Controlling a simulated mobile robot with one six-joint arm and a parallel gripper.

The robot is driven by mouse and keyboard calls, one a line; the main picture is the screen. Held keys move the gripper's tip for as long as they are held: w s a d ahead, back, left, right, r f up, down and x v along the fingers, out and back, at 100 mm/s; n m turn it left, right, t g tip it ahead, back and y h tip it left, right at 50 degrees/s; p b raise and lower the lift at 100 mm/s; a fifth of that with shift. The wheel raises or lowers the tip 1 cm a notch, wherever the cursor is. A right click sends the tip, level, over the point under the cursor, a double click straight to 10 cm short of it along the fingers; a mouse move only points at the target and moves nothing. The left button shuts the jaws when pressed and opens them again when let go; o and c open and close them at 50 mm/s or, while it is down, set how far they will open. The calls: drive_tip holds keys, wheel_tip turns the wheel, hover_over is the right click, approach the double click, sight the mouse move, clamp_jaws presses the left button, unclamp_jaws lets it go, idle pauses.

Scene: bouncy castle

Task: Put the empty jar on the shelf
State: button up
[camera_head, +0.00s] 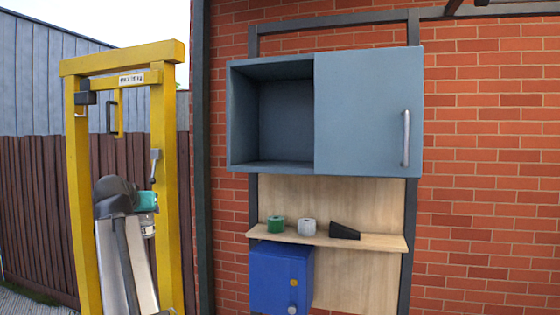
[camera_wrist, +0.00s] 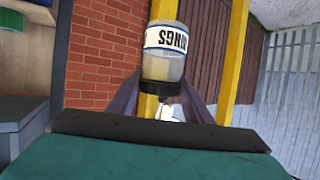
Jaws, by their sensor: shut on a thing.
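My gripper (camera_wrist: 162,98) is shut on a jar (camera_wrist: 164,66) in the wrist view. The jar is clear to pale, with a black lid and a white label with dark letters that read upside down there. In the head view the jar (camera_head: 148,230) shows small beside my teal gripper (camera_head: 147,212), at the left in front of a yellow frame. The light wooden shelf (camera_head: 375,243) is to the right on the brick wall, well apart from the jar. Whether the jar is empty cannot be told.
On the shelf stand a green roll (camera_head: 276,224), a pale grey roll (camera_head: 307,227) and a black wedge (camera_head: 345,231). Above hangs a blue-grey cabinet (camera_head: 366,110), its left half open. A blue box (camera_head: 272,278) sits below the shelf. The yellow frame (camera_head: 172,200) stands at the left.

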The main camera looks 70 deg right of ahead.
drive_tip(key=s+d+r+m+g+h+p, duration=0.15)
drive_tip(key=s+d+r+m+g, duration=0.25)
drive_tip(key=s+d+r, duration=0.55)
drive_tip(key=s+d+r+m+g+h+p, duration=0.1)
drive_tip(key=s+d+r+m+g+p, duration=0.25)
drive_tip(key=s+r, duration=1.05)
drive_tip(key=s+d+r+g, duration=0.1)
drive_tip(key=s+d+r, duration=0.6)
drive_tip(key=s+d, duration=0.5)
drive_tip(key=shift+s+d+r+y+p, duration=0.2)
drive_tip(key=shift+s+d+y+p, duration=0.15)
drive_tip(key=shift+d, duration=0.55)
drive_tip(key=shift+f+m, duration=0.15)
drive_tip(key=shift+m, duration=0.1)
drive_tip(key=shift+f+b, duration=0.95)
drive_tip(key=shift+f, duration=1.85)
drive_tip(key=shift+f, duration=0.15)
drive_tip(key=shift+f+p, duration=1)
drive_tip(key=shift+f, duration=0.95)
drive_tip(key=shift+f, duration=0.15)
